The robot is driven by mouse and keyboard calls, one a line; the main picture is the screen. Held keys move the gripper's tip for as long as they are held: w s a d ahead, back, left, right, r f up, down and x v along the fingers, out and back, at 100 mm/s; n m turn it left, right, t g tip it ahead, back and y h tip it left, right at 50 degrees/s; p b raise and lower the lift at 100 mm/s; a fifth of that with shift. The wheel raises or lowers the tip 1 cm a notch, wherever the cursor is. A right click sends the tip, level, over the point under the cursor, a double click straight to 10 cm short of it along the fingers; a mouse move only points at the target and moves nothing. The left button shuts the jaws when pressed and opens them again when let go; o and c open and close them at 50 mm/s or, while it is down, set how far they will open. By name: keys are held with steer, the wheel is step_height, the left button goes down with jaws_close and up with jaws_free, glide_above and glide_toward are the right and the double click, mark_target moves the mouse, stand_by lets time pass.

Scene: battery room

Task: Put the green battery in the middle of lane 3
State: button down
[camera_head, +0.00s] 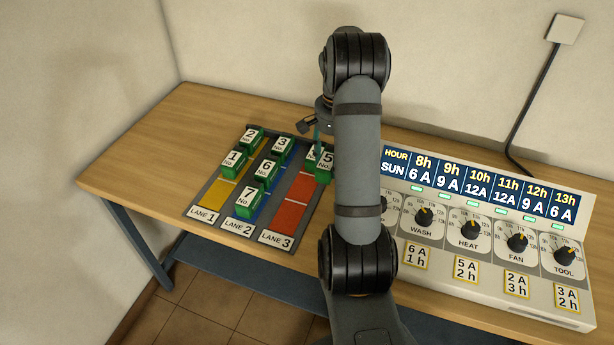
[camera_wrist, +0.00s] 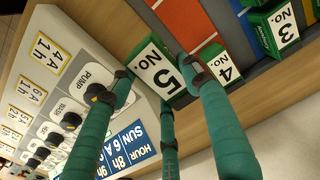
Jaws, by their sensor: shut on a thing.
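My gripper (camera_wrist: 160,82) has its teal fingers closed around the green battery No. 5 (camera_wrist: 154,68), which has a white label. In the head view this battery (camera_head: 325,172) is beside the far right part of lane 3, partly hidden by my arm. It looks larger than battery No. 4 in the wrist view; its exact height is unclear. Lane 3 (camera_head: 290,217) is red, with its middle and near part bare. Green battery No. 4 (camera_wrist: 219,65) stands at lane 3's far end, right next to No. 5.
Yellow lane 1 (camera_head: 217,193) holds batteries No. 2 (camera_head: 251,136) and No. 1 (camera_head: 234,161). Lane 2 holds No. 3 (camera_head: 281,148), No. 6 (camera_head: 265,172) and No. 7 (camera_head: 248,201). A control panel (camera_head: 470,228) with dials stands to the right. The table's left part is clear.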

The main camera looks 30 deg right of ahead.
steer(key=w+a+f, duration=0.1)
steer(key=w+a+f+p, duration=0.1)
steer(key=a, duration=0.1)
steer(key=w+a+f, duration=0.1)
steer(key=w+a, duration=0.1)
steer(key=shift+f+p, duration=0.25)
steer(key=shift+p, duration=0.05)
steer(key=shift+w+a+f, duration=0.3)
steer(key=shift+f, duration=0.1)
steer(key=shift+f+p, duration=0.75)
steer(key=shift+f, duration=1.15)
steer(key=shift+f, duration=0.1)
steer(key=c, duration=0.9)
jaws_free()
steer(key=shift+s, duration=0.1)
